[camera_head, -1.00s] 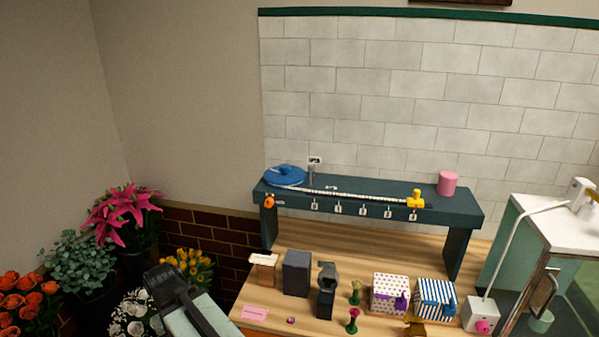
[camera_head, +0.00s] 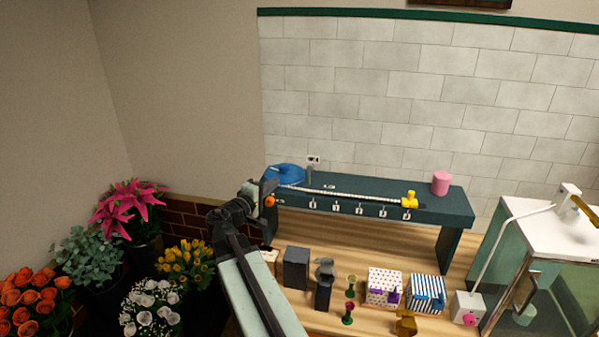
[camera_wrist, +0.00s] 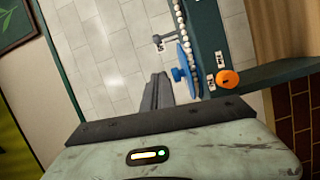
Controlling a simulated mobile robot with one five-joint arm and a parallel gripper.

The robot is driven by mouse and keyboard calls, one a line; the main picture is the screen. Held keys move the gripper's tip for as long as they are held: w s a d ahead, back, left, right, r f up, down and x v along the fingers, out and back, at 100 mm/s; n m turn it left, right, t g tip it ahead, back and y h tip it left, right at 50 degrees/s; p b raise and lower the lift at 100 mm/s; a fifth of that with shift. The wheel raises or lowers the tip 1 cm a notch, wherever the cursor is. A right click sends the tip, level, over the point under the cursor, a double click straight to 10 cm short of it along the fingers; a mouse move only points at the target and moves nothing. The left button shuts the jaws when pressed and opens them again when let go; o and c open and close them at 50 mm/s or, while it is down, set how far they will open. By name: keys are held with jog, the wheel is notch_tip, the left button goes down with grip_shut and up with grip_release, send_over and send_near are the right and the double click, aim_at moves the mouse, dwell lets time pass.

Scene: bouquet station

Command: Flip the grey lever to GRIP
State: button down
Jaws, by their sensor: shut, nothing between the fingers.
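The small grey lever (camera_head: 309,174) stands on the left part of the dark shelf, beside the blue disc (camera_head: 284,174), with a small white plate (camera_head: 314,160) behind it. In the wrist view the lever (camera_wrist: 163,41) shows beyond my fingertips, near the blue disc (camera_wrist: 184,68). Any lettering at the lever is too small to read. My gripper (camera_head: 268,188) is raised at the shelf's left end, in front of the blue disc and near the orange knob. In the wrist view my gripper (camera_wrist: 161,80) has its fingers together and empty, apart from the lever.
The dark shelf (camera_head: 440,203) carries a beaded strip, a yellow fitting (camera_head: 409,199) and a pink cylinder (camera_head: 440,183). The orange knob (camera_wrist: 228,78) is at its left end. Boxes and small stands crowd the wooden bench below. Potted flowers (camera_head: 150,307) stand at the left.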

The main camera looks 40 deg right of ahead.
send_near(309, 176)
jog(key=w+d+r, duration=0.2)
jog(key=w, duration=0.1)
jog(key=w+d+r, duration=0.1)
jog(key=w, duration=0.1)
jog(key=shift+w+r, duration=0.1)
jog(key=shift+w, duration=0.1)
jog(key=shift+s+d+b, duration=0.3)
jog(key=shift+s+d, duration=0.6)
jog(key=shift+d, duration=0.05)
jog(key=shift+s+d+f, duration=0.2)
jog(key=shift+s+d, duration=0.05)
jog(key=shift+d, duration=0.2)
jog(key=shift+r, duration=0.1)
jog(key=shift+s+d+m+p, duration=0.1)
jog(key=shift+s+m+p, duration=0.1)
jog(key=shift+m+p, duration=0.15)
